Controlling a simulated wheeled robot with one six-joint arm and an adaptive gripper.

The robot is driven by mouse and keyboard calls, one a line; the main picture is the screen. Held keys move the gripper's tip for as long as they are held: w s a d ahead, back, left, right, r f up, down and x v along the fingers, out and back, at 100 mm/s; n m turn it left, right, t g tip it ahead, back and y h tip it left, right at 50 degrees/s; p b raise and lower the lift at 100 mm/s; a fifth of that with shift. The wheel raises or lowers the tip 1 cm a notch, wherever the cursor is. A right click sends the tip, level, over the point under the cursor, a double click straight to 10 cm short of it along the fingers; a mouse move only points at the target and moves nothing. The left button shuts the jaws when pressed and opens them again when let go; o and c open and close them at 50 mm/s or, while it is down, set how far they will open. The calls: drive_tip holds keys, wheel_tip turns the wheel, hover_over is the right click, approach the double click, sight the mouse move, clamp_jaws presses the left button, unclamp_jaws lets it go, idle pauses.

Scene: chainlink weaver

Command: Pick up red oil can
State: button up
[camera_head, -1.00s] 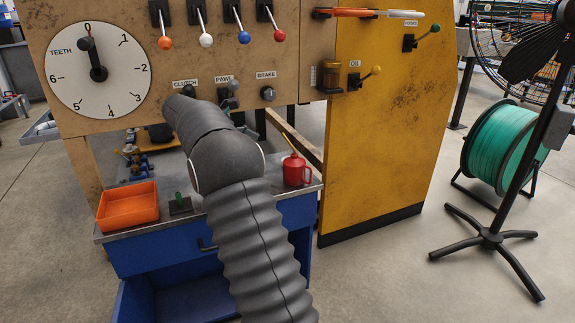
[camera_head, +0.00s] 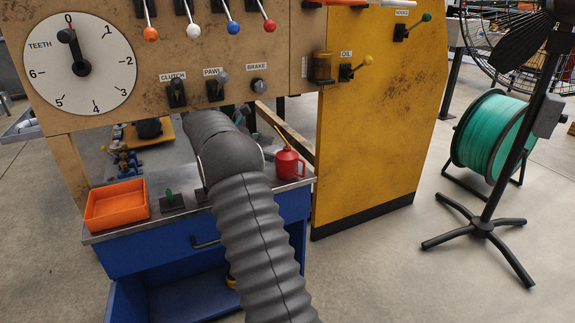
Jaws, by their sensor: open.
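The red oil can (camera_head: 289,164) stands upright on the right end of the metal bench top (camera_head: 103,231). Its handle is on the right side and its thin yellow spout leans up to the left. My ribbed grey arm reaches forward over the bench, just left of the can.
An orange tray (camera_head: 117,206) and a small dark block with a green handle (camera_head: 170,200) are on the bench, left of my arm. The lever panel (camera_head: 190,55) overhangs the bench.

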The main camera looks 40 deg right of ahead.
sight(280, 152)
drive_tip(key=shift+x, duration=2.85)
drive_tip(key=shift+w+f, duration=0.1)
drive_tip(key=c, duration=1.5)
